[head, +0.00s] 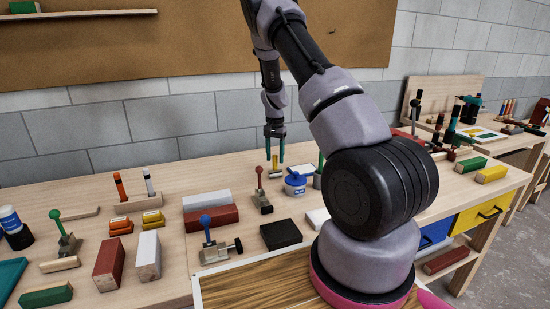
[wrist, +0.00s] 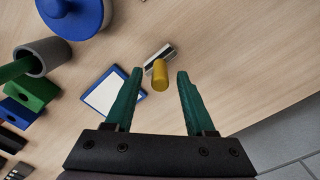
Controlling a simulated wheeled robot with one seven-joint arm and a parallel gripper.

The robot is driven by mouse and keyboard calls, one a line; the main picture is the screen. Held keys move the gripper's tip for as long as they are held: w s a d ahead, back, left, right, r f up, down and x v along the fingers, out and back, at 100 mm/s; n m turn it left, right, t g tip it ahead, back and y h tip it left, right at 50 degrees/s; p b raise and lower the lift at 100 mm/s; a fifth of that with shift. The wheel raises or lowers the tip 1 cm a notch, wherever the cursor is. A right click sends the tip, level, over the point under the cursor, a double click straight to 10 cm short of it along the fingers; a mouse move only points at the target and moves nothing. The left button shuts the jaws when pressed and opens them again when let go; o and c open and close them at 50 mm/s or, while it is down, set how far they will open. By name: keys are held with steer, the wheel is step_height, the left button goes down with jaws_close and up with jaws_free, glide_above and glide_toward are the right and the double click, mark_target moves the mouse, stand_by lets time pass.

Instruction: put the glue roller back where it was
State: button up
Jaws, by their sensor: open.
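A small tool with an upright yellow handle (wrist: 160,77) and a pale metal strip (wrist: 160,57) at its foot stands on the bench; I take it to be the glue roller. It also shows in the head view (head: 275,163). My gripper (head: 275,153) is open and points down over it. In the wrist view the yellow handle lies between the two green fingers (wrist: 160,72), with a gap on each side. A white pad with a blue border (wrist: 102,92) lies to its left. The blue-lidded pot (head: 295,184) stands close by.
A grey cup (wrist: 42,56) with a green stick stands near the pot. A red-knobbed clamp (head: 261,196), a black block (head: 281,235) and several coloured blocks lie in front and to the left. The bench right of the tool is bare in the wrist view.

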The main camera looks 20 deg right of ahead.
step_height(320, 180, up, 12)
steer(key=f, duration=0.1)
steer(key=s+a+r+n+t+y, duration=0.1)
steer(key=s+a+r+t, duration=0.15)
steer(key=s+r, duration=0.6)
steer(key=s+a+r+n+t+y, duration=0.1)
steer(key=s+a+r, duration=0.3)
steer(key=r, duration=0.8)
steer(key=s+a+r+n+t, duration=0.1)
steer(key=s+a+r+t, duration=0.1)
steer(key=s, duration=0.9)
steer(key=s+a+r+n+t, duration=0.1)
steer(key=s+a+r, duration=0.1)
steer(key=s, duration=1)
steer(key=shift+a+r+n+t, duration=0.15)
steer(key=shift+r+n+t, duration=0.25)
steer(key=shift+r, duration=0.2)
